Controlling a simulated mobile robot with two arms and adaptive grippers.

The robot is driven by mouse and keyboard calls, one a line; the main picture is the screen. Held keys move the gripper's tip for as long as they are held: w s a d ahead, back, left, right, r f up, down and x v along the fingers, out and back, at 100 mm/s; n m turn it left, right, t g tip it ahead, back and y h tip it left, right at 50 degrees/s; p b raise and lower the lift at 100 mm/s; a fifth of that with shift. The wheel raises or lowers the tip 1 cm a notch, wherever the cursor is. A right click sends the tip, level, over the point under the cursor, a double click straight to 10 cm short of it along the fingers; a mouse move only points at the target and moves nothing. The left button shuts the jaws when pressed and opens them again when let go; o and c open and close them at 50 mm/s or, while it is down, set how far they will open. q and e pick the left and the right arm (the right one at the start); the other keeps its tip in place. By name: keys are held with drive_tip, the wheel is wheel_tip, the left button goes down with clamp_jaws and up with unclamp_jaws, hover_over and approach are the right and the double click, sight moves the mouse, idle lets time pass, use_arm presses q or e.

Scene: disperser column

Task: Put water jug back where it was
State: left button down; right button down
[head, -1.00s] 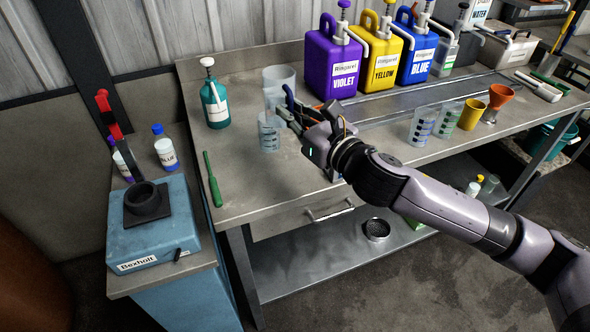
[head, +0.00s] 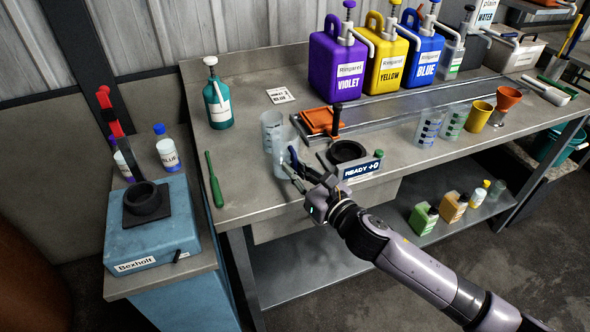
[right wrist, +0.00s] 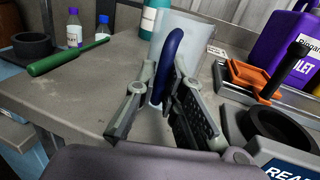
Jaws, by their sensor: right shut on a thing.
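The water jug (head: 284,136) is a clear pitcher with a dark blue handle. It is above or on the bench, near the front edge, and overlaps a clear beaker (head: 271,121) in the head view. I cannot tell whether its base touches the bench. My right gripper (head: 292,172) is shut on the jug's blue handle. In the right wrist view the gripper fingers (right wrist: 165,82) sit on both sides of the handle (right wrist: 174,52), with the jug body (right wrist: 197,42) behind it. My left gripper is not in view.
A small card labelled BLUE (head: 280,95) lies behind on clear bench. A teal pump bottle (head: 218,103) and green tool (head: 214,180) are left. A black cup device reading READY (head: 361,168) is right of the gripper. Violet, yellow and blue pump jugs (head: 338,62) stand at the back.

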drive_tip(key=c, duration=2.1)
unclamp_jaws()
drive_tip(key=shift+f, duration=0.1)
drive_tip(key=shift+c, duration=0.2)
drive_tip(key=o, duration=0.5)
drive_tip(key=shift+c, duration=0.2)
drive_tip(key=shift+r, duration=0.25)
drive_tip(key=b+v, duration=0.2)
drive_tip(key=v, duration=1)
drive_tip(key=shift+f, duration=0.1)
